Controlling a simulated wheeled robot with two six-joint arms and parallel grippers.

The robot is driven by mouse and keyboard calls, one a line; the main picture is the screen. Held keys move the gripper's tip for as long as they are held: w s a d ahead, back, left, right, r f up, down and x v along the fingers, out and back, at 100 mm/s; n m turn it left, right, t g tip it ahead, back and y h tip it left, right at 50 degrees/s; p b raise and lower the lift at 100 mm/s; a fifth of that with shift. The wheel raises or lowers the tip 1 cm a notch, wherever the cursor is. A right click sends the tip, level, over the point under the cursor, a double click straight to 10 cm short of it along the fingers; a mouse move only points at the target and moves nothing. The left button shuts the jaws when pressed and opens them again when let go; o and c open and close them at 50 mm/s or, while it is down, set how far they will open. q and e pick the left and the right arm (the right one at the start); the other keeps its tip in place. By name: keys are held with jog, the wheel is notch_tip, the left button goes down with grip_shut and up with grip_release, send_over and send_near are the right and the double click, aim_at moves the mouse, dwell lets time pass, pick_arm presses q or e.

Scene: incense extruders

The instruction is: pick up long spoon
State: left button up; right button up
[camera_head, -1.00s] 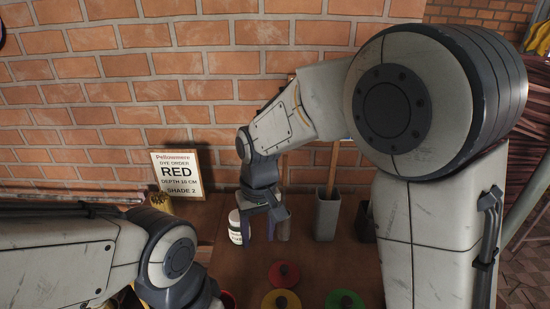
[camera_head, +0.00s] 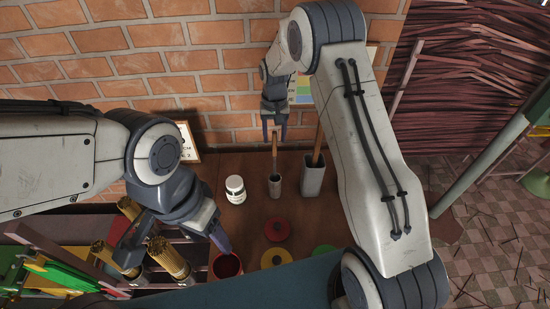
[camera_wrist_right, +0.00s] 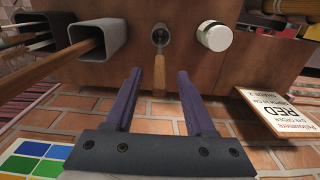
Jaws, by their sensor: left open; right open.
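A wooden handle (camera_head: 274,150), which looks like the long spoon's, stands upright in a small grey cup (camera_head: 275,186); its lower end is hidden inside. My right gripper (camera_head: 275,136) is open above the cup, pointing down at the handle's top. In the right wrist view the handle (camera_wrist_right: 159,76) lies between the two spread purple fingertips (camera_wrist_right: 158,74), with gaps on both sides. My left gripper (camera_head: 176,243) is open and empty at the lower left, beside bundles of sticks and a red pot.
A taller grey square holder (camera_head: 313,177) with a wooden stick stands right of the cup. A white jar (camera_head: 235,190) stands left of it. Red (camera_head: 277,230), yellow (camera_head: 276,258) and green discs lie nearer me. A brick wall (camera_head: 230,75) rises behind the table.

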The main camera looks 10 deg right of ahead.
aim_at(275, 156)
jog(key=shift+f, duration=0.3)
notch_tip(275, 156, down, 4)
jog(key=p, duration=0.3)
jog(key=shift+f, duration=0.25)
jog(key=shift+f+p, duration=0.3)
jog(key=shift+f, duration=0.15)
grip_shut()
